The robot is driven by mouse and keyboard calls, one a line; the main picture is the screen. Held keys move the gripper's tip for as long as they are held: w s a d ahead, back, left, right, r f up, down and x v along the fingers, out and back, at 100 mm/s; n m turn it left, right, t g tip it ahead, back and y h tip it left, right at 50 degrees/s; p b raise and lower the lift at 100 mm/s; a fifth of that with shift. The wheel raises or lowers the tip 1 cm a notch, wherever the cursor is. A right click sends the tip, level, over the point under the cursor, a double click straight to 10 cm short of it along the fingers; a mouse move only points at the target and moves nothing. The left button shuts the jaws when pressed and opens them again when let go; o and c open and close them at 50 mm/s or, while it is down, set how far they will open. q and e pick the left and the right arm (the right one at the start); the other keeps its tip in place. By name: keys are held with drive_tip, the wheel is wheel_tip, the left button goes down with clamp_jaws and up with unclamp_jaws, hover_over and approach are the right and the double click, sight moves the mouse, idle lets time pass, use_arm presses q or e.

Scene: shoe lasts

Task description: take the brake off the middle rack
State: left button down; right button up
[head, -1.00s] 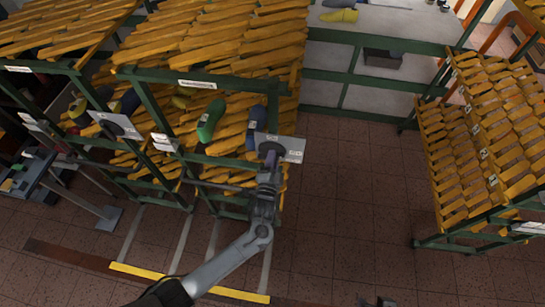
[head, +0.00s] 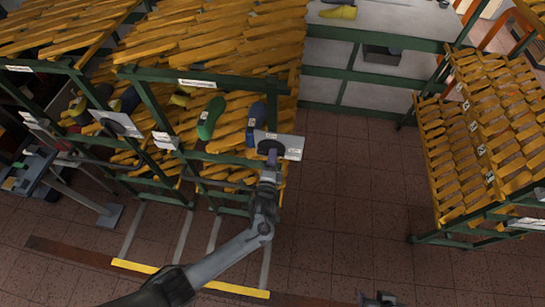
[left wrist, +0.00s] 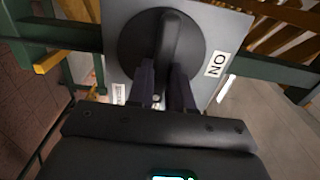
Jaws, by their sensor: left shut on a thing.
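The middle rack (head: 200,78) is a green frame with sloping layers of yellow-orange wooden lasts. At its front right corner hangs a grey brake plate (head: 292,147) with a round black dial. In the left wrist view the dial (left wrist: 132,48) carries a raised black handle (left wrist: 171,40). A label "ON" (left wrist: 216,64) is right of the dial; another label (left wrist: 118,94) at lower left is unreadable. My left gripper (head: 271,157) is at the dial, its fingers (left wrist: 165,84) shut on the handle. What seems to be my right gripper (head: 380,299) barely shows at the bottom edge.
Green and blue lasts lie on the rack behind the plates. Another rack (head: 485,140) stands at right, with open tiled floor (head: 350,190) between. A grey bench (head: 390,25) is at the back.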

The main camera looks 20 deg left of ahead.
use_arm(q)
drive_tip(key=c, duration=1)
unclamp_jaws()
drive_tip(key=shift+s+d+b, duration=0.15)
drive_tip(key=shift+s+d, duration=0.2)
drive_tip(key=shift+s, duration=1.4)
drive_tip(key=shift+s+d+b, duration=0.15)
drive_tip(key=shift+s+d, duration=0.15)
drive_tip(key=shift+s, duration=1.5)
drive_tip(key=shift+s+d+b, duration=0.15)
drive_tip(key=shift+s+d, duration=0.2)
drive_tip(key=shift+s, duration=1.4)
